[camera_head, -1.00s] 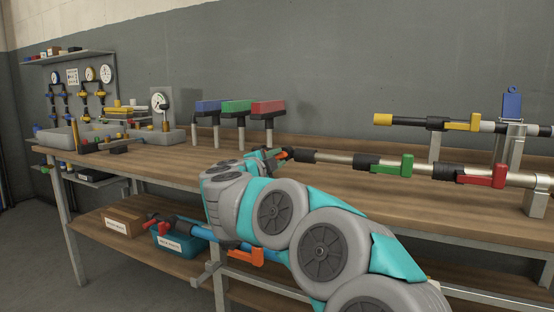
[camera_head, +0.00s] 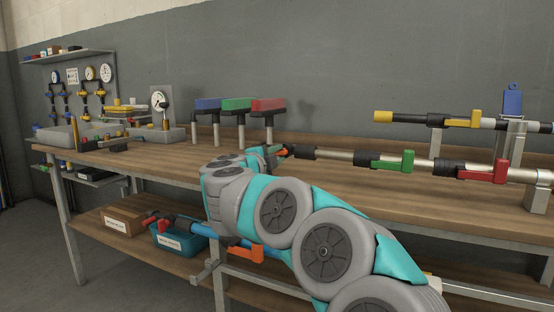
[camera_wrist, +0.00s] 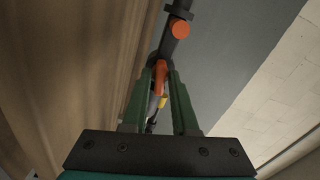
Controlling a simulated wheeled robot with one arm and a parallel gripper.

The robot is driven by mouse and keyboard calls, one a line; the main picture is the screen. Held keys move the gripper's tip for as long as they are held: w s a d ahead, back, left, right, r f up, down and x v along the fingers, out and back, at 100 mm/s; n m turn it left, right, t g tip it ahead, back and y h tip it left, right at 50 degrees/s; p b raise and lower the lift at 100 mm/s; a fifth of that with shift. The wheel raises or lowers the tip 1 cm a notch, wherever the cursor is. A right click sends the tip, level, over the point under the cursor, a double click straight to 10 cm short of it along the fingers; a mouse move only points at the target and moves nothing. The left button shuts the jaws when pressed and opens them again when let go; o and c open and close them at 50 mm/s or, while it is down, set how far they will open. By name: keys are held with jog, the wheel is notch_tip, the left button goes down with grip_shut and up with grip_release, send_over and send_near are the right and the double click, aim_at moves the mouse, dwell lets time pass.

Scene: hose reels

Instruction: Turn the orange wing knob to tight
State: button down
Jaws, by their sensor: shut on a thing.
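My gripper (camera_wrist: 162,82) is shut on an orange wing knob (camera_wrist: 160,77), which shows between the green fingers in the wrist view. The knob sits on a dark pipe (camera_wrist: 173,48). In the head view my gripper (camera_head: 274,152) is at the left end of a long pole (camera_head: 335,155) above the bench. My own wrist and fingers hide most of the knob there, so its turned angle cannot be read.
The pole carries a green lever (camera_head: 407,161) and a red lever (camera_head: 499,172). Behind it is a yellow-tipped pole (camera_head: 405,119). Blue, green and red T-shaped stands (camera_head: 268,106) rise behind my gripper.

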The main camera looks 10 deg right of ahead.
jog(key=m+b, duration=0.4)
jog(key=m, duration=0.1)
jog(key=shift+f, duration=0.3)
jog(key=m+b, duration=0.5)
jog(key=shift+m, duration=0.4)
jog(key=m+b, duration=0.4)
jog(key=m, duration=0.1)
jog(key=shift+r+m+b, duration=0.2)
jog(key=shift+m+b, duration=0.75)
jog(key=shift+m, duration=1.45)
jog(key=c, duration=0.9)
grip_release()
jog(key=shift+b+v, duration=0.45)
jog(key=shift+v, duration=3.5)
